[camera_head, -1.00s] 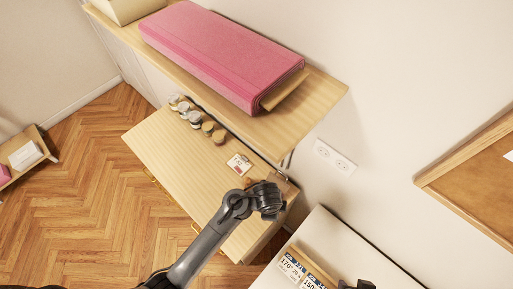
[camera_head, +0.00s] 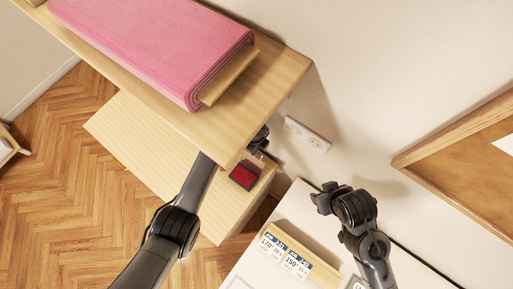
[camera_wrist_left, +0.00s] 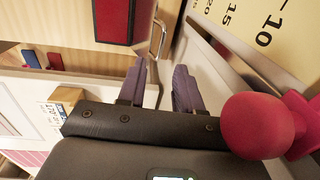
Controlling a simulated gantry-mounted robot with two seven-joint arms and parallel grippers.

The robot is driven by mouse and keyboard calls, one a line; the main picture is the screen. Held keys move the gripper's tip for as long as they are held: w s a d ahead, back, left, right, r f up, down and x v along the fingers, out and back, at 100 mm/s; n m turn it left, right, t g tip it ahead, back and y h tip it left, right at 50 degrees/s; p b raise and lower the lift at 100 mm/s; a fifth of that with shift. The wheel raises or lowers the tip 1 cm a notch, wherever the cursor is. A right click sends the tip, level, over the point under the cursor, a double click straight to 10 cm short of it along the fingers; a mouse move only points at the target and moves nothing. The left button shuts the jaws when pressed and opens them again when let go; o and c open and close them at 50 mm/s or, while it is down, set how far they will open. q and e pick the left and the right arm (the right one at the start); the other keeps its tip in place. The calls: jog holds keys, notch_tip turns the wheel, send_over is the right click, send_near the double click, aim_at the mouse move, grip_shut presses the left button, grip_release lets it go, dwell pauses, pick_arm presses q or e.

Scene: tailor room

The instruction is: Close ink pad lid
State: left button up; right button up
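The ink pad (camera_head: 244,176) sits on the right end of the light wood cabinet top, its red pad face showing in a dark case. It also shows at the top of the left wrist view, where a red pad face (camera_wrist_left: 115,20) has a dark border. I cannot make out the lid clearly. My left gripper (camera_head: 260,141) is just behind the ink pad, partly hidden by the shelf. In the left wrist view its two fingers (camera_wrist_left: 160,88) are apart with nothing between them. My right gripper (camera_head: 322,198) hangs in the air over the white table; its finger gap is unclear.
A wooden shelf (camera_head: 270,85) with a pink fabric roll (camera_head: 150,40) overhangs the cabinet (camera_head: 140,140). The wall has a socket plate (camera_head: 307,135). A pink-red ball-shaped thing (camera_wrist_left: 258,125) is close in the left wrist view.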

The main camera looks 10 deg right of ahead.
pick_arm(q)
jog(key=b, duration=0.2)
send_over(253, 159)
jog(key=w+d, duration=0.1)
jog(key=d, duration=0.1)
jog(key=shift+f, duration=3.15)
grip_shut()
